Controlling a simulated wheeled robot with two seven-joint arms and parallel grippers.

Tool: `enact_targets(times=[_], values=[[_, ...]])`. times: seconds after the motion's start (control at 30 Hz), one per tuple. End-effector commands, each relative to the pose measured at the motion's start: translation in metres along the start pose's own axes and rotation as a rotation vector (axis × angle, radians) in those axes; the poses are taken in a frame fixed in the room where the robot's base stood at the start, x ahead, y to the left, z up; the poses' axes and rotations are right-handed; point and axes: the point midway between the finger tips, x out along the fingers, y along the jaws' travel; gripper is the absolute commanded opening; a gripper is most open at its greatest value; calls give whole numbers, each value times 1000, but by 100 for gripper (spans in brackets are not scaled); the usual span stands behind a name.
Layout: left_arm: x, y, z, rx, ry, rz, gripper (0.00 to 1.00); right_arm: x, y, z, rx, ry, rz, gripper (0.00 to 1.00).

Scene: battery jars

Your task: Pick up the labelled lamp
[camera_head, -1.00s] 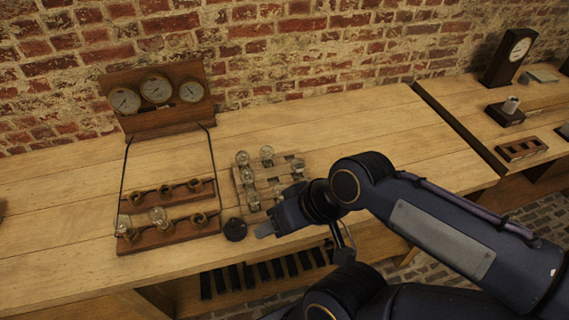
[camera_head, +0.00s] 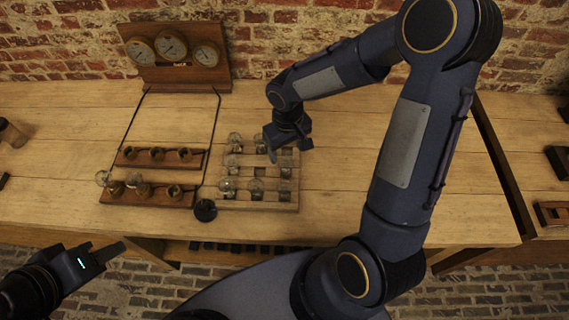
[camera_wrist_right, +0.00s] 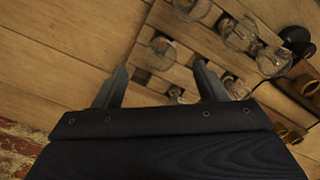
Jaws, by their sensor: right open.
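Several glass lamps stand in a pale wooden rack (camera_head: 290,205) on the bench, among them one at its front left (camera_head: 228,187). I cannot make out a label on any lamp. My right gripper (camera_head: 287,150) is over the rack's back right part, pointing down. In the right wrist view its two fingers (camera_wrist_right: 158,88) are spread, with a lamp (camera_wrist_right: 162,52) showing beyond and between them and other lamps (camera_wrist_right: 240,35) to the right. My left gripper (camera_head: 107,250) is at the lower left, in front of the bench, its fingers seen edge-on.
A dark socket board (camera_head: 148,196) with two lamps stands left of the rack, below a panel with three gauges (camera_head: 177,60). A round black knob (camera_head: 205,210) sits between board and rack. Bare bench (camera_head: 60,130) lies to the left.

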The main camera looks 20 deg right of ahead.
Motion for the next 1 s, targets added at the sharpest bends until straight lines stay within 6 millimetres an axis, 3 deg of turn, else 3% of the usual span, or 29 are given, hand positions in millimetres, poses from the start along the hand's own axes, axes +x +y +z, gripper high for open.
enact_targets(times=[0.03, 0.27, 0.5, 0.77, 1.0], values=[[8, -4, 4, 0, 0, 0, 36, 12, 0, 0, 0, -1, 0, 66], [18, -8, 9, 0, 0, 0, 36, 31, 1, -1, 0, -3, -1, 66], [37, -17, 19, 0, 0, 0, 36, 68, 2, -3, 1, -2, -1, 66], [36, -16, 18, 0, 0, 0, 36, 68, 2, -3, 1, -1, -1, 66], [36, -16, 18, 0, 0, 0, 36, 68, 2, -3, 1, -1, -1, 36]])
